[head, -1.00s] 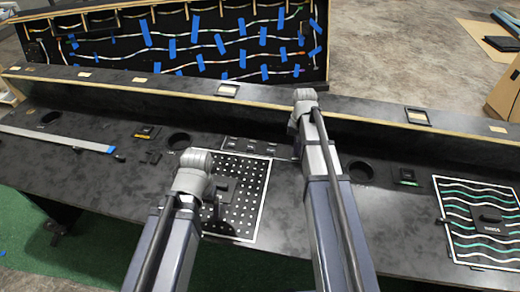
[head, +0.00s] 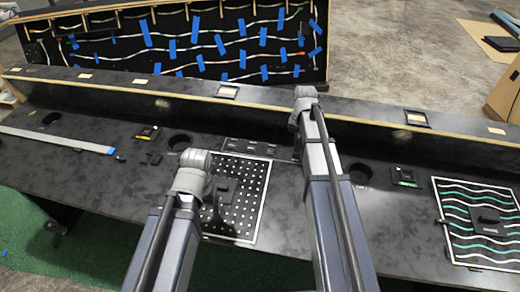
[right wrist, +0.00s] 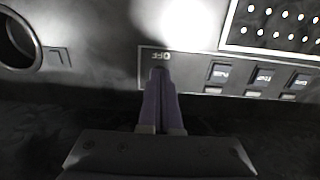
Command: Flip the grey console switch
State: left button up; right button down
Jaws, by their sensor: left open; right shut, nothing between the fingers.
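The black switch panel (head: 250,146) lies flat on the console, behind the dotted board. In the right wrist view its outlined plate (right wrist: 187,62) bears an OFF label that appears upside down. My right gripper (right wrist: 158,72) is shut with nothing between its fingers. Its tips are at the plate just below the label and cover the spot there, so the switch lever is not clear and I cannot tell its position or whether I touch it. My left gripper (head: 216,208) is over the dotted board, mostly hidden by its own arm.
The dotted board (head: 256,216) is left of my right arm. Another board with wavy lines (head: 478,219) lies at the right. A round hole (right wrist: 18,38) is at left. A raised ledge (head: 180,84) runs behind.

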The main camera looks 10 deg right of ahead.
notch_tip(320, 180, up, 6)
jog(key=p, duration=0.5)
jog(key=shift+s+a+p, duration=0.15)
jog(key=shift+s+p, duration=0.15)
jog(key=s+a+n, duration=0.4)
jog(key=s+a, duration=0.5)
jog(key=a, duration=0.2)
jog(key=s+a+n+h, duration=0.1)
jog(key=s+a+n, duration=0.4)
jog(key=s+a, duration=0.4)
jog(key=a, duration=0.3)
jog(key=shift+a+r, duration=0.15)
jog(key=shift+a, duration=0.1)
